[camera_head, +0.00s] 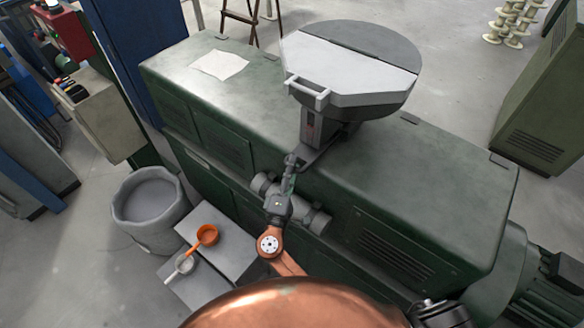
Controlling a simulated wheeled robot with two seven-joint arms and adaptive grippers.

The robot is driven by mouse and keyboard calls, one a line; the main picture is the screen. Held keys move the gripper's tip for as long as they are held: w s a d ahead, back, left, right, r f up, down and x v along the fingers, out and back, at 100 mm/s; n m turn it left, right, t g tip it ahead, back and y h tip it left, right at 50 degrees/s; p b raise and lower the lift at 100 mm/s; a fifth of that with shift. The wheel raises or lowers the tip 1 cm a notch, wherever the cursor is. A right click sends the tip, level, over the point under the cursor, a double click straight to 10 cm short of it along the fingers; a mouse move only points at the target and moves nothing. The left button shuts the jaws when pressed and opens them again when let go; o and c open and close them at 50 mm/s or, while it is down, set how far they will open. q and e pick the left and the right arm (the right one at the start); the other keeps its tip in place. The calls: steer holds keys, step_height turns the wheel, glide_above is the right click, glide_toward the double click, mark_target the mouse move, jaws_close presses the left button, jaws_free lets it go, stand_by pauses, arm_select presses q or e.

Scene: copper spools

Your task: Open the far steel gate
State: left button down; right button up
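A grey steel hopper (352,85) with a round, partly light and partly dark top stands on a long green machine (250,80). A flat grey plate (318,157) juts out low at the hopper's neck, towards me. I cannot tell for sure whether this plate is the far steel gate. My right gripper (291,162) is at the near end of this plate, in front of the machine's top edge. Its fingers are small and dark here, so I cannot tell whether they are open, shut or touching the plate. My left gripper is not in view.
A grey bin (151,208) stands on the floor at the left. Orange (207,234) and pale (184,263) scoops lie on grey boxes beside it. A horizontal grey cylinder (316,219) sits on the machine's near side. A paper sheet (219,64) lies on its top.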

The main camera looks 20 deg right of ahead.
steer(key=v, duration=1.2)
steer(key=shift+w+f, duration=0.1)
steer(key=shift+f, duration=0.05)
